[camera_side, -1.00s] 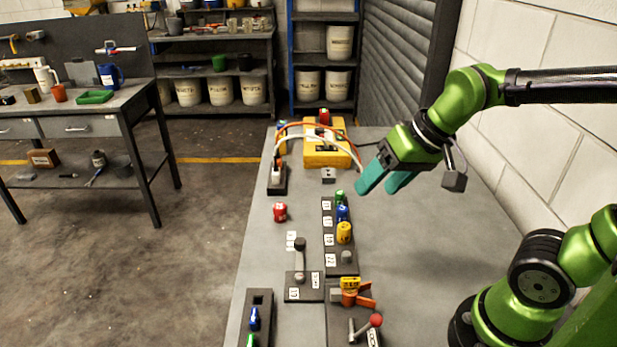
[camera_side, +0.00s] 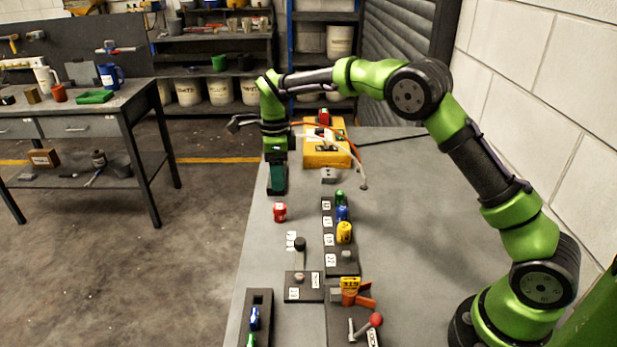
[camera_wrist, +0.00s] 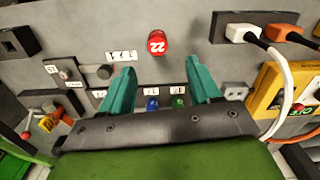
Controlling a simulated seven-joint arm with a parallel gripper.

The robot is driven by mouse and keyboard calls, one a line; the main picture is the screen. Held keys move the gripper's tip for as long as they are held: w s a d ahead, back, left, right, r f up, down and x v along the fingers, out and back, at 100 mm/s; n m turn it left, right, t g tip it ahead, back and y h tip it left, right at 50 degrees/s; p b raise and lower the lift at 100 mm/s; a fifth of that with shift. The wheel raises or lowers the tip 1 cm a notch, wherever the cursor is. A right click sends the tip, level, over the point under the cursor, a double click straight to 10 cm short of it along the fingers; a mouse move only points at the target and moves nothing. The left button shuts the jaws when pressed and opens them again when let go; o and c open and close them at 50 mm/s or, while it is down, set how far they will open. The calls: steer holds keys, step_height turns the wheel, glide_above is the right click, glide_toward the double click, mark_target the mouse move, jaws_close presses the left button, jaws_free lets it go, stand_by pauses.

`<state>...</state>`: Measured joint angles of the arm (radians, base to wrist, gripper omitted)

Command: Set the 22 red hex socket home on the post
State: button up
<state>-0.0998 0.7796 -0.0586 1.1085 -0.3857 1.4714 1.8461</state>
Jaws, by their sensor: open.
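The red socket (camera_side: 280,212), marked 22, stands on the bench left of the socket rack (camera_side: 327,222). It shows in the wrist view (camera_wrist: 159,42) just beyond the space between my fingers. The rack holds a green socket (camera_side: 341,197), a blue socket (camera_side: 342,213) and a yellow socket (camera_side: 344,232). A bare grey post (camera_side: 346,256) stands at the rack's near end, by a label. My gripper (camera_side: 277,182) points down, behind the red socket in the side view. In the wrist view my gripper (camera_wrist: 161,67) is open and empty, and it hides part of the rack.
A yellow box (camera_side: 325,155) with orange and white cords lies behind. A power strip (camera_wrist: 262,32) with plugs is beside the red socket. A black-knobbed lever (camera_side: 300,246) and an orange clamp (camera_side: 357,294) are nearer. The bench's right side is open.

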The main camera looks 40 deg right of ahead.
mark_target(280, 206)
steer(key=shift+s+f+m, duration=0.15)
steer(key=shift+f+m, duration=0.15)
steer(key=shift+m, duration=0.4)
steer(key=shift+f, duration=4.75)
steer(key=shift+r, duration=0.1)
steer(key=c, duration=1)
steer(key=shift+r, duration=0.65)
steer(key=shift+r, duration=1.85)
steer(key=shift+a, duration=0.1)
